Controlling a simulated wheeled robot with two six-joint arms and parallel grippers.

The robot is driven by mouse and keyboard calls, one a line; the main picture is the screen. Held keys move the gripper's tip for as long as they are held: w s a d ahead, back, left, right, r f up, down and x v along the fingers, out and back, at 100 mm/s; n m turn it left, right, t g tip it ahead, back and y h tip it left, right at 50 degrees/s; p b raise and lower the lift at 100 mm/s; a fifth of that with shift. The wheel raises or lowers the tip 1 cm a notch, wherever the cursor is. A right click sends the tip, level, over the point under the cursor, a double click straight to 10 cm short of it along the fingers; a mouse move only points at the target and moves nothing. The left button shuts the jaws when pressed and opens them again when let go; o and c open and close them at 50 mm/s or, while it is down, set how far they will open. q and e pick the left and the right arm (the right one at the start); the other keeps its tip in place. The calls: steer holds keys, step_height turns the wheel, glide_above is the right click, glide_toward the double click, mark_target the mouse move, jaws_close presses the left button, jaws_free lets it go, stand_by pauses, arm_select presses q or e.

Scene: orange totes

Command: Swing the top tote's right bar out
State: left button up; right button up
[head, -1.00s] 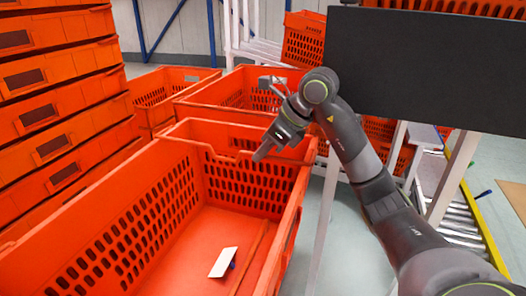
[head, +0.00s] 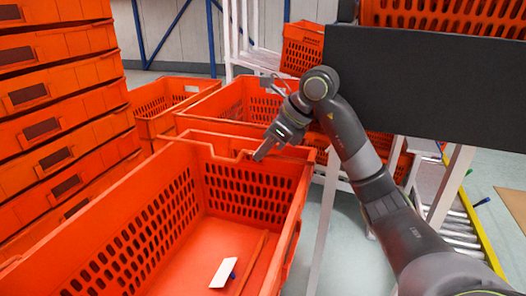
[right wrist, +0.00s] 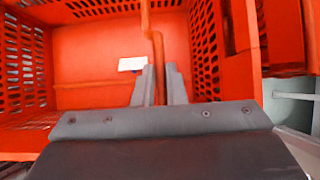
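The top tote (head: 130,215) is a large orange perforated crate in front, with a white card (head: 223,272) on its floor. A thin orange bar with a bend (right wrist: 156,50) runs up the right wrist view; in the head view it appears to lie along the tote's far end, near the rim. My right gripper (head: 262,155) is at the right part of that far end. In the right wrist view its two grey fingers (right wrist: 160,85) stand close on either side of the bar and look shut on it. The fingertips are small in the head view. My left gripper is out of view.
Tall stacked orange totes (head: 50,110) stand at the left. More totes (head: 235,100) stand behind the far end. A dark panel (head: 430,85) with a white frame stands at the right, close behind my right arm. Grey floor (head: 350,260) shows right of the tote.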

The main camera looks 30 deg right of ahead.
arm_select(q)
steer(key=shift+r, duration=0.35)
arm_select(e)
steer(key=shift+w+d+r, duration=0.35)
steer(key=shift+d+r, duration=0.1)
steer(key=shift+r, duration=0.15)
arm_select(q)
steer(key=shift+p, duration=0.3)
arm_select(e)
steer(key=shift+r, duration=0.1)
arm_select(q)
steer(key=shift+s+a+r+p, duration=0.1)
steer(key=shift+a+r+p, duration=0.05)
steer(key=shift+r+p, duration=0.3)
arm_select(e)
steer(key=shift+w+d+r, duration=0.3)
steer(key=shift+r, duration=0.15)
steer(key=shift+w+d+r, duration=0.25)
steer(key=shift+d+r, duration=0.05)
steer(key=shift+r, duration=0.15)
